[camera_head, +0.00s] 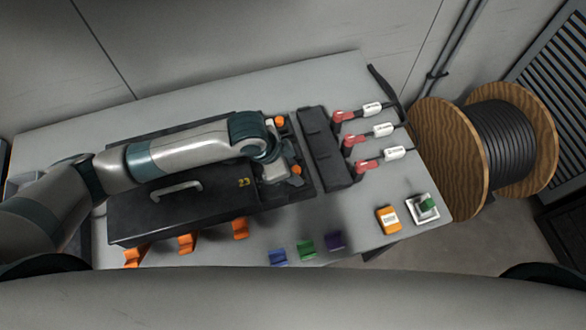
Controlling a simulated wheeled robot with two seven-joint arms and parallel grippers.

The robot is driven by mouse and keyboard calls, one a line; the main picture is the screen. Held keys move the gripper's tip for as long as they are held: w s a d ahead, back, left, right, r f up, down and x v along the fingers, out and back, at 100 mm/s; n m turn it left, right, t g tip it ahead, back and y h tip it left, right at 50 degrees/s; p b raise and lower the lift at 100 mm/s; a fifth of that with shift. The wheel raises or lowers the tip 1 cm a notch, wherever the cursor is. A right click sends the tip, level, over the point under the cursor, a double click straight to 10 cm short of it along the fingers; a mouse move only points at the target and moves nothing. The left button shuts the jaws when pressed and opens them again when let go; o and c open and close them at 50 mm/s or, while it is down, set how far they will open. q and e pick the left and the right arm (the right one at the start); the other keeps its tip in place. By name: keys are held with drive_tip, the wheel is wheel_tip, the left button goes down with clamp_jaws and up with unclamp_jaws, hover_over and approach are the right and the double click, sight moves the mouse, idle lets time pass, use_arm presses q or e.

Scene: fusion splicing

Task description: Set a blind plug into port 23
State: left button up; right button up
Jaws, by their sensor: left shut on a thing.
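My left arm reaches in from the left over a long dark case (215,209) with a grey handle. Yellow digits 23 (244,182) are on its top near the right end. My left gripper (290,166) is at the dark tray area (302,190) right of the case, shut on a small orange piece (296,170), seemingly the blind plug. The gripper hides most of the grip. Another orange piece (280,121) shows just beyond the wrist. Port 23 itself cannot be made out. My right gripper is not in view.
A black block (325,150) stands right of the tray, with three red-ended, white-labelled cables beyond it. Orange clips (186,242) line the case's front.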

use_arm(q)
drive_tip(key=shift+f, duration=0.3)
idle(0.5)
drive_tip(key=o, duration=1.1)
drive_tip(key=b+v, duration=0.3)
drive_tip(key=v, duration=1.4)
drive_tip(key=shift+r, duration=0.25)
drive_tip(key=shift+s, duration=0.1)
